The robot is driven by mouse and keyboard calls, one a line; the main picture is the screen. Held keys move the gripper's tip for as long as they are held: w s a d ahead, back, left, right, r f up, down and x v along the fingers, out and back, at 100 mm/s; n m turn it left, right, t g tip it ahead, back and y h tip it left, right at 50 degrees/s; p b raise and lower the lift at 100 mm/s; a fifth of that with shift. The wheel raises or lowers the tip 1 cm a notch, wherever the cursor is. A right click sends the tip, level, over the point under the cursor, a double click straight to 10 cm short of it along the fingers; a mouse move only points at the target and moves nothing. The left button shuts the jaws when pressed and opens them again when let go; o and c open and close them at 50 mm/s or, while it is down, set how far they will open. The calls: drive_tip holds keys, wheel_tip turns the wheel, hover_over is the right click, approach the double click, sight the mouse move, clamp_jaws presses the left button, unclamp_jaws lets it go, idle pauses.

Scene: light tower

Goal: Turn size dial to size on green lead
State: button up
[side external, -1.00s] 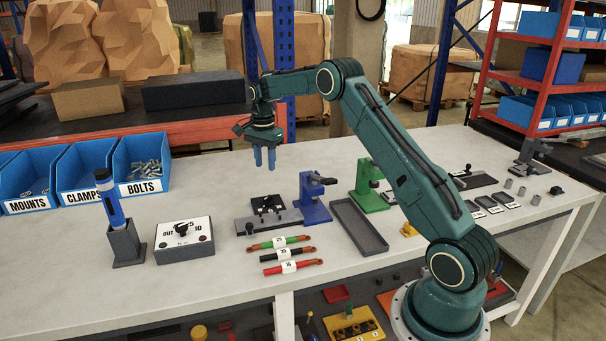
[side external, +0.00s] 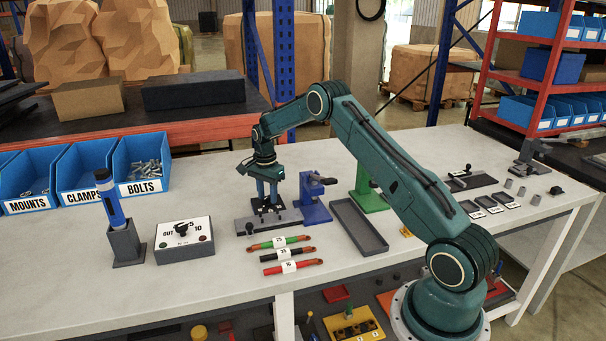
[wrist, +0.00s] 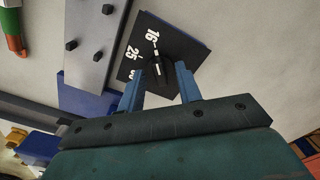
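The size dial is a black plate with a black knob, and its plate (wrist: 190,48) shows in the wrist view with the numbers 16, 25 and a partly hidden third. A white line on the knob (wrist: 158,66) points toward 16. My gripper (wrist: 157,78) is open, its blue fingers on either side of the knob; I cannot tell whether they touch it. In the side view my gripper (side external: 267,200) points down at the dial. The green lead (side external: 262,245) lies in front with a white tag, its number too small to read surely.
A black lead (side external: 274,256) and a red lead (side external: 312,263) lie beside the green one. A blue press (side external: 314,200) stands right of the dial, with an empty grey tray (side external: 358,228) beyond.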

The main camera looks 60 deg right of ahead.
drive_tip(key=shift+c, duration=0.2)
clamp_jaws()
drive_tip(key=shift+n, duration=0.3)
drive_tip(key=n, duration=0.4)
drive_tip(key=shift+n, duration=2.7)
drive_tip(key=shift+o, duration=0.2)
unclamp_jaws()
